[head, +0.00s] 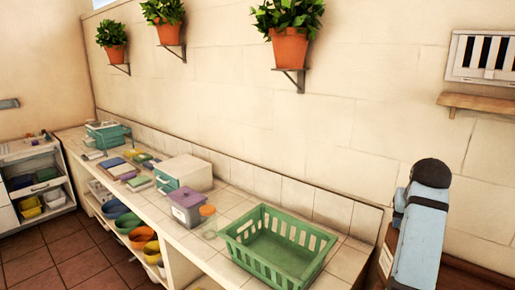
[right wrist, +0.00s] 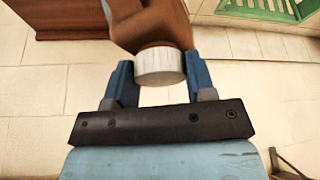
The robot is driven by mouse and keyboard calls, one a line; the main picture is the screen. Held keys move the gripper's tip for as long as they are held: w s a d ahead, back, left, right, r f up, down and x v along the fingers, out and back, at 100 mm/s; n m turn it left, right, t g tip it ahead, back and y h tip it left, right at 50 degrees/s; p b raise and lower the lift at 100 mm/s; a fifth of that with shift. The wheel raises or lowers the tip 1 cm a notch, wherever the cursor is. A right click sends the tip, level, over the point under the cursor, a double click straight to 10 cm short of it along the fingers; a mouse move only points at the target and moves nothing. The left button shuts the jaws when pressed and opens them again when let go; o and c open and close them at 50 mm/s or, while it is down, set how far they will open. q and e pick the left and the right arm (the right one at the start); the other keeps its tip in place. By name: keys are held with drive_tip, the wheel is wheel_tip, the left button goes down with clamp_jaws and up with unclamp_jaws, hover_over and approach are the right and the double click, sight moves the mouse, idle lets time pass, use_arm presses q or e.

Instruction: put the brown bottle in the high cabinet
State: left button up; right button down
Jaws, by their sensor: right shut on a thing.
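The brown bottle (right wrist: 155,20) with a white cap (right wrist: 158,66) shows in the right wrist view. My right gripper (right wrist: 160,82) has its blue fingers on either side of the cap end and is shut on the bottle. The far end of the bottle runs out of the top of that view. In the head view my right arm rises at the right, and neither its fingers nor the bottle can be made out there. No high cabinet is clearly identifiable in either view. My left gripper is in neither view.
A long tiled counter (head: 235,207) runs along the wall, holding a green crate (head: 245,262), a purple-grey box (head: 186,208) and a white box (head: 184,173). Potted plants sit on wall brackets. A wooden shelf (head: 480,103) and slatted white panel (head: 482,55) are upper right.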

drive_tip(key=s+a+f+n+y, duration=0.1)
drive_tip(key=s+a+f+n, duration=0.4)
drive_tip(key=s+a+f, duration=0.9)
drive_tip(key=shift+a+t+y, duration=0.3)
drive_tip(key=shift+a+y, duration=0.1)
drive_tip(key=shift+a, duration=0.55)
drive_tip(key=shift+w, duration=0.15)
